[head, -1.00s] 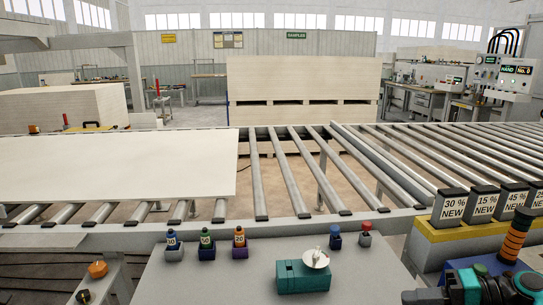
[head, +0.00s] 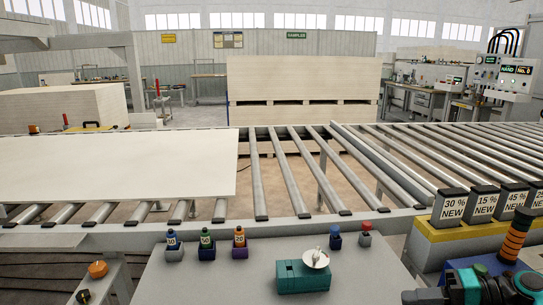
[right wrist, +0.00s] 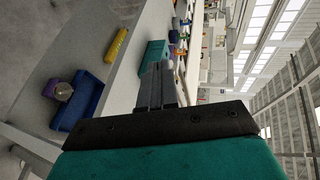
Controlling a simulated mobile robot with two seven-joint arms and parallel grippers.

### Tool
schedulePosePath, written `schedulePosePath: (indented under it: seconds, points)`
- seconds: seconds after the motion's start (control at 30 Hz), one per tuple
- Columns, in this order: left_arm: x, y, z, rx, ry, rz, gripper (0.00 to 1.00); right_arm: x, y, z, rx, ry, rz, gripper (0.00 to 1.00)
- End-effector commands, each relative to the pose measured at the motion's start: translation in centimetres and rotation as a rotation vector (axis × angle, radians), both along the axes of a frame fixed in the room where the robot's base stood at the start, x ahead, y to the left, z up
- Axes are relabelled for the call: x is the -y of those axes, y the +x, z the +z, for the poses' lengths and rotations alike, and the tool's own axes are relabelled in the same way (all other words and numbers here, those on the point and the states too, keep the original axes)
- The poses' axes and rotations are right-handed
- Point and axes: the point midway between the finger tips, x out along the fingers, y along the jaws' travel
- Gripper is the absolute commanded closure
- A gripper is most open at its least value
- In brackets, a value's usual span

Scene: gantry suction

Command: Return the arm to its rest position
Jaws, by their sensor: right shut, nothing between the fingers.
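My right gripper (head: 428,297) shows at the lower right corner of the head view, low in front of the console, partly cut off by the picture's edge. Its teal and black body is beside the yellow stand. In the right wrist view my right gripper (right wrist: 158,84) has its grey fingers together, with nothing between them. My left gripper is not in either view.
A blue tray (right wrist: 85,98) shows in the wrist view.

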Motion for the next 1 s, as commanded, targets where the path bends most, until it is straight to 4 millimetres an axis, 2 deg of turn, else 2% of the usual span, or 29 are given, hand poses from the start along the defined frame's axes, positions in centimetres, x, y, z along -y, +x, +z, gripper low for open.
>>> schedulePosePath:
  seconds: [0.03,0.1,0.4,0.43,0.5,0.67,0.8,0.9,1.0]
  points:
    - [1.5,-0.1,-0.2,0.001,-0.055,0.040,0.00,0.0,0.0,0.0,0.000,0.000,0.000,1.00]
    - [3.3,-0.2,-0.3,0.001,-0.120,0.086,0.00,0.0,0.0,0.0,0.000,0.000,0.000,1.00]
    - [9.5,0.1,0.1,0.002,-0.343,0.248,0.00,0.0,0.0,0.0,0.000,0.000,0.000,1.00]
    - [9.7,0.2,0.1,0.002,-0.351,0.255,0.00,-0.3,-0.2,-0.7,-0.007,-0.011,-0.004,1.00]
    - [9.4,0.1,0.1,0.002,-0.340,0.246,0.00,-1.2,-0.8,-4.1,-0.023,-0.094,-0.036,1.00]
    - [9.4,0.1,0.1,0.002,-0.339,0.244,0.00,-2.6,-2.5,-10.6,-0.019,-0.285,-0.098,1.00]
    - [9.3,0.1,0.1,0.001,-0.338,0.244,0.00,-3.8,-5.0,-16.0,0.028,-0.482,-0.142,1.00]
    - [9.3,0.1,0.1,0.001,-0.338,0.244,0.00,-4.7,-7.4,-19.4,0.103,-0.640,-0.163,1.00]
    - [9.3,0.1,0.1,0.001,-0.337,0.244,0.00,-5.7,-9.8,-21.4,0.213,-0.791,-0.176,1.00]
